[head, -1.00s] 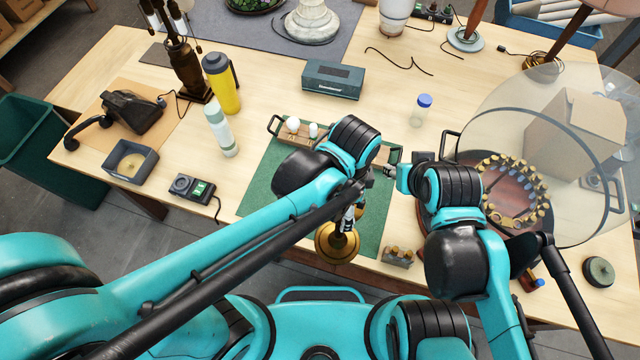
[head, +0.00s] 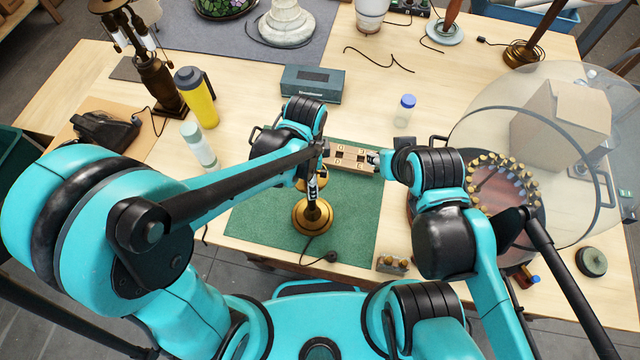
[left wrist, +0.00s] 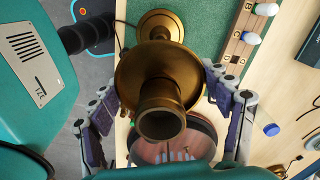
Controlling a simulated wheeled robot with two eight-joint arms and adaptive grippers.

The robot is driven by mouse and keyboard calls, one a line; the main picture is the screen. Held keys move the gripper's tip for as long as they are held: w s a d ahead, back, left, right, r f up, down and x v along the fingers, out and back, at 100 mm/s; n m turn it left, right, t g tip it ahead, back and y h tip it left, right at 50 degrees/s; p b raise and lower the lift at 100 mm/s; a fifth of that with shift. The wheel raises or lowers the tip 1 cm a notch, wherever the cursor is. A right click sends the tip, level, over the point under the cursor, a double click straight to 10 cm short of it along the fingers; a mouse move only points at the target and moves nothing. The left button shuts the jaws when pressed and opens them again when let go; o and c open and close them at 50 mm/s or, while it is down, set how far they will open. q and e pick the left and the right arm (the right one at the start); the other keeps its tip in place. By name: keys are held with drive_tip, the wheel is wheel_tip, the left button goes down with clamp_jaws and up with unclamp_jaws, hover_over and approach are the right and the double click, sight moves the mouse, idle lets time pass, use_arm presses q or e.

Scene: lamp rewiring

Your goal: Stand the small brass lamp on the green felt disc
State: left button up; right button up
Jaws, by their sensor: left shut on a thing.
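The small brass lamp (head: 312,214) is upright over the green mat (head: 258,222), with its round base low and its cord trailing in front. Whether the base touches the mat is unclear. My left gripper (head: 314,172) is shut on the lamp's upper part. In the left wrist view the lamp's socket (left wrist: 162,122) lies between the fingers of the left gripper (left wrist: 165,100). A dark green disc (head: 591,262), possibly the felt disc, lies bare at the table's front right. My right gripper (head: 376,161) is at the right end of a wooden block; its fingers are too small to read.
The wooden block (head: 350,157) with sockets lies at the mat's back. A small block (head: 391,264) sits at the front edge. A blue-capped jar (head: 404,112) stands behind.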

use_arm(q)
drive_tip(key=shift+w+a+f, duration=0.25)
drive_tip(key=shift+w+f, duration=0.1)
drive_tip(key=shift+w, duration=0.2)
drive_tip(key=shift+w+a+f, duration=0.25)
drive_tip(key=shift+w+f, duration=0.05)
drive_tip(key=shift+w, duration=0.2)
wheel_tip(320, 180, down, 4)
drive_tip(key=shift+s, duration=0.1)
drive_tip(key=shift+f, duration=0.1)
drive_tip(key=shift+f, duration=0.1)
drive_tip(key=o, duration=1.9)
drive_tip(key=shift+c, duration=0.2)
